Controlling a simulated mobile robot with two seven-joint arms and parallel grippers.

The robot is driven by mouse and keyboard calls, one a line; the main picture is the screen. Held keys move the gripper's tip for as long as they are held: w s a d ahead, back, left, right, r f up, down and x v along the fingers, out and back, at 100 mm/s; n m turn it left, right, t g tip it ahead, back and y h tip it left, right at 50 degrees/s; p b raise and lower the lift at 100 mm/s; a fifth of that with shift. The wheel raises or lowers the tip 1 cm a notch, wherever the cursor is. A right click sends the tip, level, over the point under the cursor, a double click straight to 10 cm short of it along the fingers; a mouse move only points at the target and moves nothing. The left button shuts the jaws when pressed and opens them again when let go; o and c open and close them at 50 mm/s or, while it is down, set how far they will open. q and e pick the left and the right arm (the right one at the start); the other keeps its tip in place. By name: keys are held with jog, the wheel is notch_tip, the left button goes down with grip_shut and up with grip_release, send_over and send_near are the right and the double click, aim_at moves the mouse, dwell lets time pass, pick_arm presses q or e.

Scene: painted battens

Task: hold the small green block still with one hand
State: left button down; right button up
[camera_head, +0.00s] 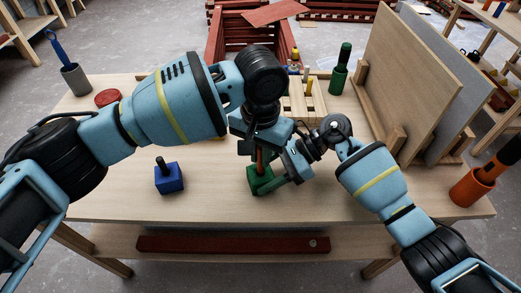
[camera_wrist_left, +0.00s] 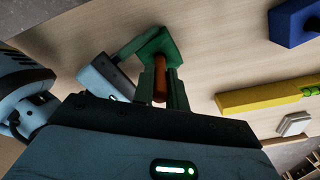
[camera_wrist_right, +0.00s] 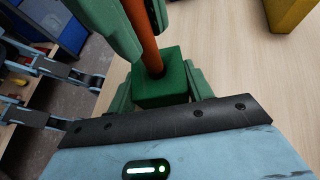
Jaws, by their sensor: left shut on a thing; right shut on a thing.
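The small green block (camera_head: 257,187) stands on the table near its front edge; it also shows in the right wrist view (camera_wrist_right: 160,88) and the left wrist view (camera_wrist_left: 153,42). My right gripper (camera_head: 268,183) is shut on the block low down, a finger on either side. My left gripper (camera_head: 259,160) is above it, shut on an upright orange-brown peg (camera_wrist_right: 142,35). The peg's lower end meets the top of the green block and seems to enter a hole there. My left fingers (camera_wrist_left: 163,82) hide part of the peg.
A blue block (camera_head: 169,179) with a dark peg stands to the left. A yellow bar (camera_wrist_left: 260,98) lies nearby. A wooden rack (camera_head: 318,108), a green bottle-like tool (camera_head: 341,70) and leaning boards (camera_head: 405,70) are behind. An orange cup (camera_head: 470,188) stands at the right.

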pick_arm(q)
jog(key=shift+f, duration=1.8)
jog(key=c, duration=1.3)
grip_release()
notch_tip(320, 180, up, 12)
pick_arm(e)
jog(key=o, duration=1.4)
jog(key=shift+c, duration=0.2)
pick_arm(q)
jog(key=shift+f, duration=0.1)
jog(key=b, duration=0.3)
send_over(261, 171)
jog(key=shift+w+f, duration=0.15)
jog(key=shift+f, duration=1.15)
jog(key=shift+w+f, duration=0.15)
jog(key=shift+f, duration=1.1)
pick_arm(e)
jog(key=shift+w+d, duration=0.35)
jog(key=shift+d, duration=0.75)
jog(key=shift+w+d, duration=0.35)
jog(key=shift+d, duration=0.8)
jog(key=shift+w+d, duration=0.35)
jog(key=shift+d, duration=0.75)
